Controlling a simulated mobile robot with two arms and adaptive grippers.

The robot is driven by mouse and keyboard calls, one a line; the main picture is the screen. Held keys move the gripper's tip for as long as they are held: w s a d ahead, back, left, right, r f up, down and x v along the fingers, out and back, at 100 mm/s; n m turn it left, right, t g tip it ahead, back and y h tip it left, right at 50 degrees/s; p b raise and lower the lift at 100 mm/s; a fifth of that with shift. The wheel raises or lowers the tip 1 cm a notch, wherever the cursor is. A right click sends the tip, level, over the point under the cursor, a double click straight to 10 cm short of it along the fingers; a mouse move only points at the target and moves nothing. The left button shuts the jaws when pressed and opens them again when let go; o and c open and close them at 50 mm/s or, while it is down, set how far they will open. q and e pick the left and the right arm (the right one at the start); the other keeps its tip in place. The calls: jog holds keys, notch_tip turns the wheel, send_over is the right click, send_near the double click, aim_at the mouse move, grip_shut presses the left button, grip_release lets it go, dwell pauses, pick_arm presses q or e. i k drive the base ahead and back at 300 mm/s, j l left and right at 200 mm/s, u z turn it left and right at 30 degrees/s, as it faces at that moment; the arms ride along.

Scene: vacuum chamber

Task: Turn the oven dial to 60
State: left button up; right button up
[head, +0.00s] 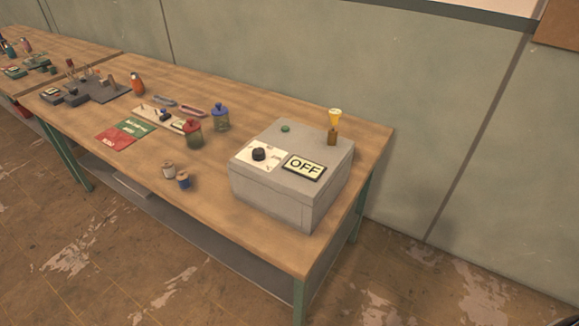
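The oven (272,203) is a grey box on the right end of the wooden table. Its dial (259,154) is a black knob on a white plate with small markings, too small to read. Beside the dial, a display (304,167) reads OFF. A green button or light (285,128) sits at the back of its top. A brown piece with a yellow funnel-like top (335,117) stands at the back right of the oven. Neither of my grippers is in view.
The table (240,225) also holds a red-lidded jar (193,132), a blue-lidded jar (221,117), two small spools (183,180) and red and green cards (117,138). Tools lie further left. A wall stands behind. The table front beside the oven is clear.

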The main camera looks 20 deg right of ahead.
aim_at(258, 154)
jog(key=l+z, duration=0.3)
jog(key=l, duration=1.65)
